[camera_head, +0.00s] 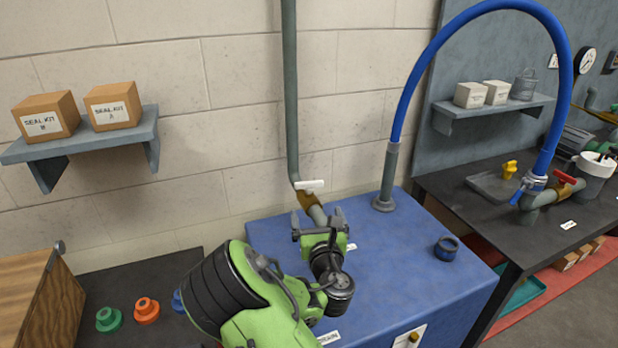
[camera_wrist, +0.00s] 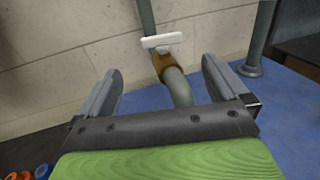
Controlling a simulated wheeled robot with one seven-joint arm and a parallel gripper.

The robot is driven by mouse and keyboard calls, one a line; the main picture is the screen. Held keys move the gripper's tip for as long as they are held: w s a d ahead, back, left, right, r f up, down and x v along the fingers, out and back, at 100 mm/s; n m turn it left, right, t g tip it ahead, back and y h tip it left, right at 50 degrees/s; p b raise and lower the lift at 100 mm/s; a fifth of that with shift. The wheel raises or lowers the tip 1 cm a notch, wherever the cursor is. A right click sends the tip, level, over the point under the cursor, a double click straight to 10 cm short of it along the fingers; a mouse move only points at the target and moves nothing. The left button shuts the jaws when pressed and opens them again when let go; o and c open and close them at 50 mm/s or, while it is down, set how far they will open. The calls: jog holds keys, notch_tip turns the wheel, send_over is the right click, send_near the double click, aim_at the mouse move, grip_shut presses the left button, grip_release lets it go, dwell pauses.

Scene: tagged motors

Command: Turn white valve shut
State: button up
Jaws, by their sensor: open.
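The white valve handle (camera_head: 309,186) is a short flat bar on a brass valve body (camera_head: 306,199), set in a grey pipe that rises from the blue cabinet along the wall. In the wrist view the handle (camera_wrist: 162,40) lies crosswise to the pipe, slightly tilted, above the brass body (camera_wrist: 168,66). My gripper (camera_head: 317,222) is open and empty, just in front of and below the valve. In the wrist view its two fingers (camera_wrist: 163,82) stand apart on either side of the pipe, with the handle beyond their tips. Nothing touches the handle.
A blue hose (camera_head: 403,100) arches from the blue cabinet (camera_head: 430,275) to the right bench, where a red-handled valve (camera_head: 569,178) sits. A small dark blue ring (camera_head: 446,248) lies on the cabinet. A shelf with seal kit boxes (camera_head: 112,105) hangs at left.

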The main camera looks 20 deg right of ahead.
aim_at(309, 181)
jog(key=p+x, duration=0.6)
jog(key=x, duration=0.9)
jog(key=shift+w+d, duration=0.15)
jog(key=shift+w, duration=0.2)
jog(key=c, duration=0.7)
jog(key=shift+r+y+p, duration=0.25)
jog(key=shift+y+p, duration=0.05)
jog(key=shift+p, duration=0.75)
jog(key=n+y+p, duration=0.1)
jog(key=p, duration=0.2)
jog(key=shift+r+n+y, duration=0.15)
jog(key=shift+n+y, duration=0.15)
jog(key=shift+n+t+y+p, duration=0.3)
jog(key=shift+n+y+p, duration=0.2)
jog(key=shift+y+p, duration=0.45)
jog(key=shift+f+y+p, duration=0.25)
jog(key=shift+y+p, duration=0.05)
jog(key=shift+y, duration=0.05)
